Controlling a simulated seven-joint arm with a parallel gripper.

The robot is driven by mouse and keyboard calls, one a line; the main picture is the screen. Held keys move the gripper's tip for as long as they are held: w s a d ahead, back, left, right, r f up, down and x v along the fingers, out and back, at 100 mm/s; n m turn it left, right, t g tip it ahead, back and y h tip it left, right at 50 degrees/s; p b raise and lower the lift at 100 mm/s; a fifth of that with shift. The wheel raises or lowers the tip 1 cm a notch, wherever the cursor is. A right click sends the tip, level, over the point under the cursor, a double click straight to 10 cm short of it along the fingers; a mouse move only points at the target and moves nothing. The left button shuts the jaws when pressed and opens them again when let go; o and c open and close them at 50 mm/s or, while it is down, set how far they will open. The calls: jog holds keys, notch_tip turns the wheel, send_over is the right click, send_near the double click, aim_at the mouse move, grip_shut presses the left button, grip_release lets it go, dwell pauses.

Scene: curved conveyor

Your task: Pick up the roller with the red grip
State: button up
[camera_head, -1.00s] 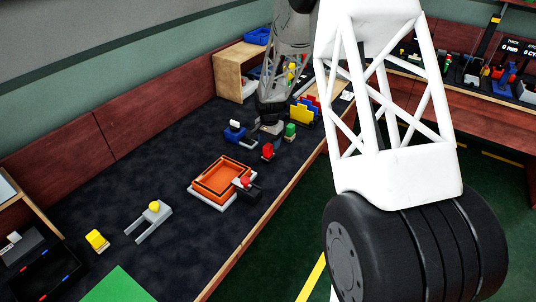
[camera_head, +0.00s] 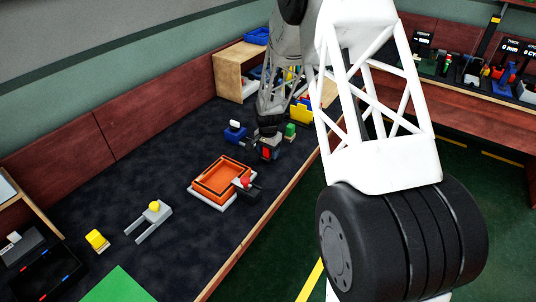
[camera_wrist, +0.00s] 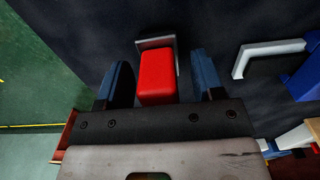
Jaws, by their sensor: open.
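The roller with the red grip (camera_wrist: 156,78) lies between my fingers in the wrist view, with a grey bracket at its far end. In the head view its red grip (camera_head: 266,153) shows just under my gripper (camera_head: 268,142), partly covered by it. My gripper (camera_wrist: 160,72) is open, with one dark blue-grey finger on each side of the red grip. Gaps show between the grip and both fingers. The roller's lower parts are hidden.
An orange tray (camera_head: 221,181) with a red-knobbed dark tool (camera_head: 247,187) at its corner is nearby. A blue tool with a pale handle (camera_head: 236,132) stands to the left, and a green block (camera_head: 290,130) to the right. The bench edge is close on the right.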

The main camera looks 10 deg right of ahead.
dwell(0.5)
jog(key=c, duration=1.1)
jog(key=shift+c, duration=0.2)
jog(key=shift+r, duration=0.75)
notch_tip(320, 180, up, 2)
jog(key=shift+r, duration=0.1)
jog(key=s+r, duration=0.1)
jog(key=s, duration=1.5)
jog(key=shift+r, duration=0.15)
